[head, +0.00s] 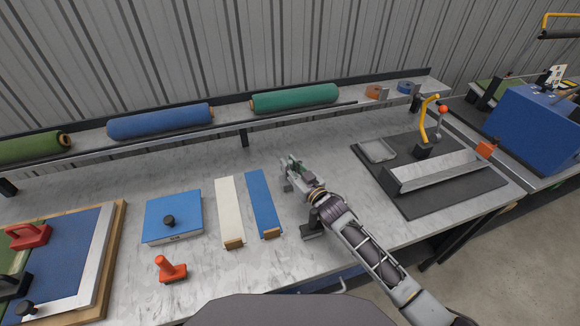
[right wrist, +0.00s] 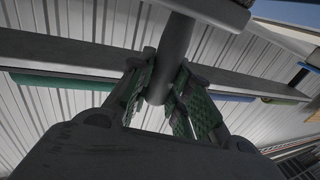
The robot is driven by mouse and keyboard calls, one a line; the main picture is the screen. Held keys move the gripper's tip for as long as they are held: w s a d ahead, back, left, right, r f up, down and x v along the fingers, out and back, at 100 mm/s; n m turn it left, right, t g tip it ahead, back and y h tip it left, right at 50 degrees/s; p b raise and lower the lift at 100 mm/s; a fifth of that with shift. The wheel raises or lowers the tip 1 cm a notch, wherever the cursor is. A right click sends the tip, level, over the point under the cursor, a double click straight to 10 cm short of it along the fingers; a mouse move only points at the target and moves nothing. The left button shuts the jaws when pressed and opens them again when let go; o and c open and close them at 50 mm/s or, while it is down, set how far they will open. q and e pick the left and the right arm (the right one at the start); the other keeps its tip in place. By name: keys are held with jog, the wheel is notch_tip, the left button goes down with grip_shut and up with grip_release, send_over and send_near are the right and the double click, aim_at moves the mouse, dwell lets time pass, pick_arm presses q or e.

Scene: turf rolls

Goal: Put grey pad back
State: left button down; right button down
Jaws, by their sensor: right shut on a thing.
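My right gripper (head: 294,168) reaches over the table right of the blue strip. It also shows in the right wrist view (right wrist: 168,88), its green finger pads shut on a grey round post. This post joins a flat grey plate; I take the two for the grey pad (right wrist: 214,9) and its handle. In the head view the gripper hides most of it, and I cannot tell whether its plate touches the table. A light-grey square tray (head: 378,151) lies on the dark mat to the right. My left gripper is not in view.
The blue strip (head: 262,203), white strip (head: 229,206), blue square pad (head: 172,216) and orange-handled tool (head: 170,269) lie left. A metal bar (head: 436,170) crosses the dark mat (head: 461,196). Rolls line the back shelf.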

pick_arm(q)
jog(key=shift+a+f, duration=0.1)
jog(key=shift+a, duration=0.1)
pick_arm(e)
jog(key=shift+f, duration=0.1)
jog(key=c, duration=1.3)
grip_release()
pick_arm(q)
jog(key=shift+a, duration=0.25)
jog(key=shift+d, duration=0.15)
